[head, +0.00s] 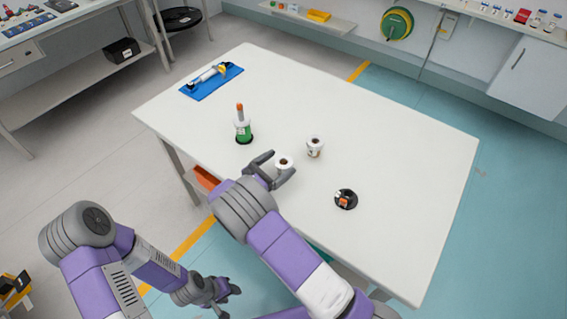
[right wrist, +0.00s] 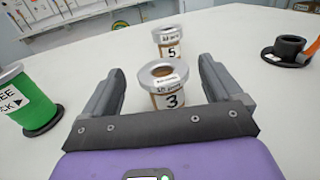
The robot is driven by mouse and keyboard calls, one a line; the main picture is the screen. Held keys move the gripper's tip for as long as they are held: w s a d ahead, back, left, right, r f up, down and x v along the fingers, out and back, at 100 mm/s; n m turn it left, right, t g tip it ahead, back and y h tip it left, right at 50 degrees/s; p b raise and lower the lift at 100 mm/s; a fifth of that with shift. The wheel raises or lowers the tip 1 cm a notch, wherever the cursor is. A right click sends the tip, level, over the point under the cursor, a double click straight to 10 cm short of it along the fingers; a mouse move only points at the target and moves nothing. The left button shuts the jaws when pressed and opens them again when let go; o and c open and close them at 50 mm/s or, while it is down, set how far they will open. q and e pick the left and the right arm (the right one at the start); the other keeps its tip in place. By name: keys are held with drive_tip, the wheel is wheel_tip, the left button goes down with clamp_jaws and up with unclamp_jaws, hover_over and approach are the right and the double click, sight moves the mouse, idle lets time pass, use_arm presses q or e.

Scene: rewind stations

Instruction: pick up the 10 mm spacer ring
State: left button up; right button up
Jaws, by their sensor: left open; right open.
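No ring marked 10 mm can be made out; the small print is too blurred to read. A white and brown ring-topped piece labelled 3 (right wrist: 170,98) stands upright on the table, also in the head view (head: 284,164). My open right gripper (head: 273,169) has its fingers on either side of it, apparently without gripping; they also show in the right wrist view (right wrist: 160,88). A similar piece labelled 5 (right wrist: 168,50) stands behind it, also in the head view (head: 314,147). My left gripper (head: 218,292) is open and empty, low beside the table.
A green labelled cylinder (head: 243,131) on a black base stands left of my right gripper. A black round holder (head: 346,200) with an orange part is to the right. A blue mat (head: 200,92) with a tool lies at the far left. The table's right side is clear.

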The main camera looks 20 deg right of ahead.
sight(287, 160)
drive_tip(key=b+x, duration=0.1)
drive_tip(key=x, duration=0.3)
drive_tip(key=shift+d+f, duration=0.1)
drive_tip(key=shift+d, duration=0.15)
drive_tip(key=c, duration=1.1)
wheel_tip(287, 160, up, 10)
drive_tip(key=p, duration=0.3)
